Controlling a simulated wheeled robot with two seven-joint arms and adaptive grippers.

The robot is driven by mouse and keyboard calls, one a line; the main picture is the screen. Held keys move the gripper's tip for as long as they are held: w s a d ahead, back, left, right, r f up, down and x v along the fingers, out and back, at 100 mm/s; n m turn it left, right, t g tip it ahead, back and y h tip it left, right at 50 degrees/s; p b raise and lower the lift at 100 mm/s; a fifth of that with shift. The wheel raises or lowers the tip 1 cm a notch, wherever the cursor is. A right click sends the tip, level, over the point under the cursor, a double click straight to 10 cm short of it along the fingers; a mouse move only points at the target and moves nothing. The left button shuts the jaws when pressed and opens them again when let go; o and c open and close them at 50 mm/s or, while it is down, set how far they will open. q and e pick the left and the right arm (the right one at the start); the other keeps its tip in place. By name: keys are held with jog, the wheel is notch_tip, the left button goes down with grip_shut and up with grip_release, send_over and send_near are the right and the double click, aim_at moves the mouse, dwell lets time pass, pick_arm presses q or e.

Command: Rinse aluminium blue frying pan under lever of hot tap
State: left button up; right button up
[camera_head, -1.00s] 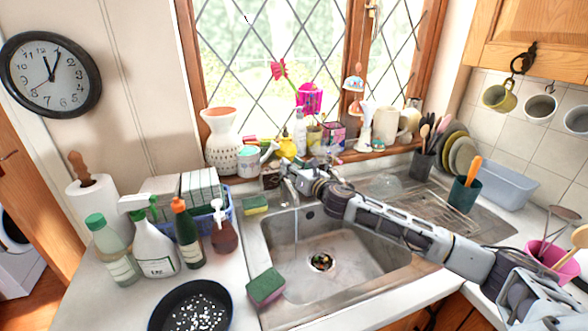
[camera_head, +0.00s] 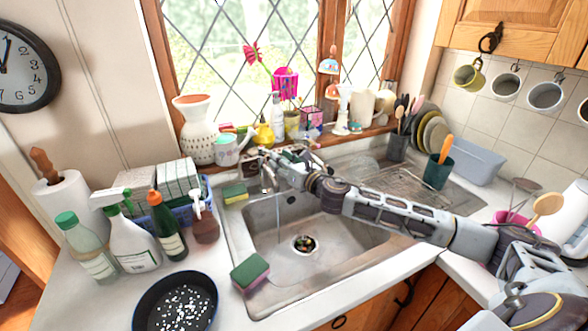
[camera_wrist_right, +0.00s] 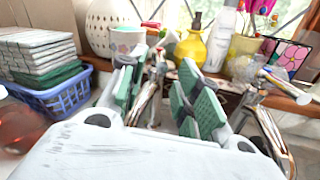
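The blue frying pan (camera_head: 178,303) is dark, with many white bits inside. It sits on the counter left of the sink, partly cut off by the lower edge of the head view. My right gripper (camera_head: 258,162) is at the taps behind the sink, far from the pan. In the right wrist view its green-padded fingers (camera_wrist_right: 160,88) are apart, with a metal tap (camera_wrist_right: 150,97) showing between and beyond them. A second metal tap (camera_wrist_right: 262,100) stands to the right. A thin streak like running water falls into the sink (camera_head: 345,240). My left gripper is out of view.
A sponge (camera_head: 250,272) lies on the sink's left front edge and another (camera_head: 235,193) behind it. Bottles (camera_head: 130,240) and a blue basket (camera_head: 188,213) crowd the left counter. The windowsill (camera_head: 350,137) is full of ornaments. The sink basin is mostly clear.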

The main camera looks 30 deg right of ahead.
jog(key=v, duration=0.6)
dwell(0.6)
dwell(0.3)
jog(key=shift+o, duration=0.9)
jog(key=shift+r, duration=0.15)
